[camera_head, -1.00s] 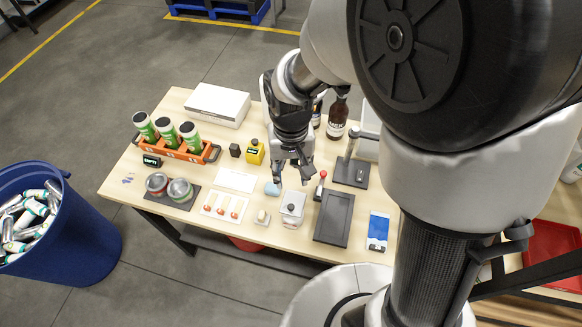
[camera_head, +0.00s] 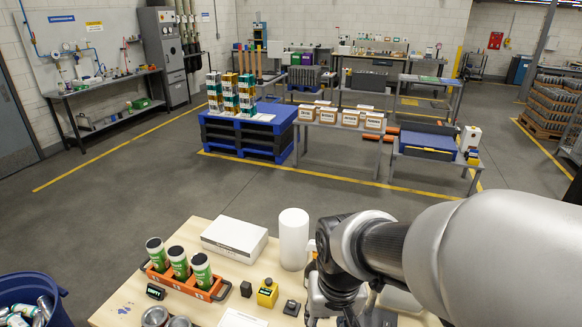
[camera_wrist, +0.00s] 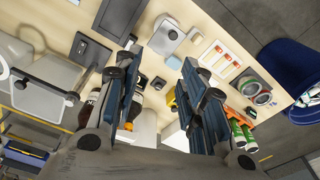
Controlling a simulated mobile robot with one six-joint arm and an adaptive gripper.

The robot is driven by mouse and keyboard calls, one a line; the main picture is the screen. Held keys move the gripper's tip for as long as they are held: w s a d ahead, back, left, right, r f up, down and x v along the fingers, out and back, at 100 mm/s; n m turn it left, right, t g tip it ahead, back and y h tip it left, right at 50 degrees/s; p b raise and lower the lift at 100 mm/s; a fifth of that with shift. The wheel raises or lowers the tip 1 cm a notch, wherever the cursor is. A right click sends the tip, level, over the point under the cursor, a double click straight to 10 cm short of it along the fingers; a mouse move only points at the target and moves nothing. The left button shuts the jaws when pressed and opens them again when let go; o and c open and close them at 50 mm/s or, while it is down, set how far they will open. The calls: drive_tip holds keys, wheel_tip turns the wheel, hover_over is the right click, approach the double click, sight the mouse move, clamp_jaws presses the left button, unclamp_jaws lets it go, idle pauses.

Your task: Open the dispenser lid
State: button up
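The dispenser looks to be the small pale-grey box (camera_wrist: 165,38) with a round knob on top, in the upper middle of the wrist view. Its lid looks closed. My gripper (camera_wrist: 161,60) is open and empty, its two dark-blue fingers apart on either side of the lower middle of that view. The box lies beyond the fingertips, with no visible contact. In the head view my gripper is at the bottom edge and mostly cut off, and the dispenser is out of frame.
The pale table holds a dark tray (camera_wrist: 121,16), a swab tray (camera_wrist: 217,61), cans on a mat (camera_wrist: 258,94), a bottle (camera_wrist: 90,106) and an orange rack (camera_head: 190,284) of tubes. A white cylinder (camera_head: 294,240) and white box (camera_head: 235,239) stand behind. A blue bin (camera_wrist: 291,62) is beside the table.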

drive_tip(key=s+d+f+t+b, duration=0.3)
drive_tip(key=s+d+b, duration=0.4)
drive_tip(key=s+b, duration=0.4)
drive_tip(key=shift+s+f+b, duration=0.3)
drive_tip(key=shift+s+f, duration=0.1)
drive_tip(key=shift+f, duration=0.2)
drive_tip(key=shift+d, duration=0.1)
